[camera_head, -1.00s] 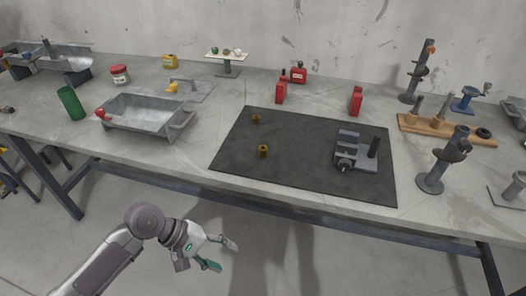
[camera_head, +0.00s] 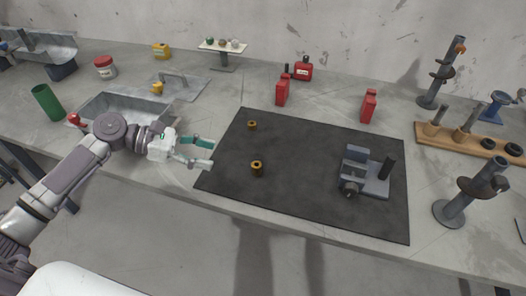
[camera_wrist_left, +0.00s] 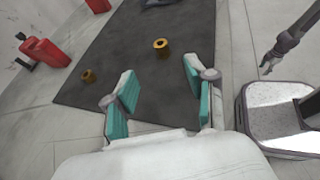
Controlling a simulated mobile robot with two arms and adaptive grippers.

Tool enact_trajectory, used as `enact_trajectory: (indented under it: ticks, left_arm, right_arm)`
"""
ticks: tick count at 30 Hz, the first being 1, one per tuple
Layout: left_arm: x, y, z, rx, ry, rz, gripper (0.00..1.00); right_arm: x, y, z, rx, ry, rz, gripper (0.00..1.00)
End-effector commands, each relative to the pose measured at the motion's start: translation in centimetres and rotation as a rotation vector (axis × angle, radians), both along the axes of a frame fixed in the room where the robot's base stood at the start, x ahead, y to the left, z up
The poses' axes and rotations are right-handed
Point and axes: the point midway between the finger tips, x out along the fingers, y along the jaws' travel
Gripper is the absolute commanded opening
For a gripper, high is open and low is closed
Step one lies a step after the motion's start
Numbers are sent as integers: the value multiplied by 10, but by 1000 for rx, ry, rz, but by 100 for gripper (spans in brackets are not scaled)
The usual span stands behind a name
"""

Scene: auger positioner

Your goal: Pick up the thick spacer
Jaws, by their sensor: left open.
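Two brass ring-shaped spacers stand on the dark mat (camera_head: 310,150). The nearer spacer (camera_head: 257,168) looks taller, so it seems to be the thick one; the farther spacer (camera_head: 252,125) looks lower. In the left wrist view the nearer spacer (camera_wrist_left: 161,47) lies ahead of and between the fingers, and the farther spacer (camera_wrist_left: 88,76) lies left of them. My left gripper (camera_head: 209,153) is open and empty, left of the nearer spacer near the mat's left edge, apart from both. My right gripper (camera_wrist_left: 267,66) shows small in the left wrist view; its jaw state is unclear.
A grey vise-like fixture (camera_head: 355,172) with a dark post stands on the mat's right. A metal tray (camera_head: 100,106) lies behind my left arm. Red bottles (camera_head: 282,92) stand behind the mat. A post stand (camera_head: 451,211) is at the right. The mat's middle is clear.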

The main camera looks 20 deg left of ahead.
Motion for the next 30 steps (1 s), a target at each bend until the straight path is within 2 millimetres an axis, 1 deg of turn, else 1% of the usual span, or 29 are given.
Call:
enact_trajectory:
  ticks: [3, 5, 12, 14, 17, 22, 25, 30]
  left_arm:
    - [3, -5, -1, -7, 6, 4, 56]
    - [5, -12, -3, -10, 6, 4, 56]
    - [20, -54, -21, -9, 4, 3, 56]
    - [23, -62, -25, -9, 4, 4, 56]
    - [26, -70, -30, -7, 4, 5, 56]
    - [28, -80, -35, -6, 4, 4, 56]
    - [31, -93, -42, -8, 7, 3, 56]
    - [38, -113, -52, -6, 4, 4, 56]
  right_arm:
    - [5, 1, 1, 1, -6, 0, 53]
    - [2, 1, 2, 1, -2, 0, 53]
    - [-32, 0, 5, -2, 46, 1, 53]
    - [-35, 0, 5, -2, 52, 1, 53]
    - [-34, 0, 6, -3, 50, 1, 53]
    - [-19, 0, 8, -1, 28, 1, 53]
    - [-11, 1, 12, 1, 15, 1, 53]
    - [-11, 0, 15, 0, 14, 2, 53]
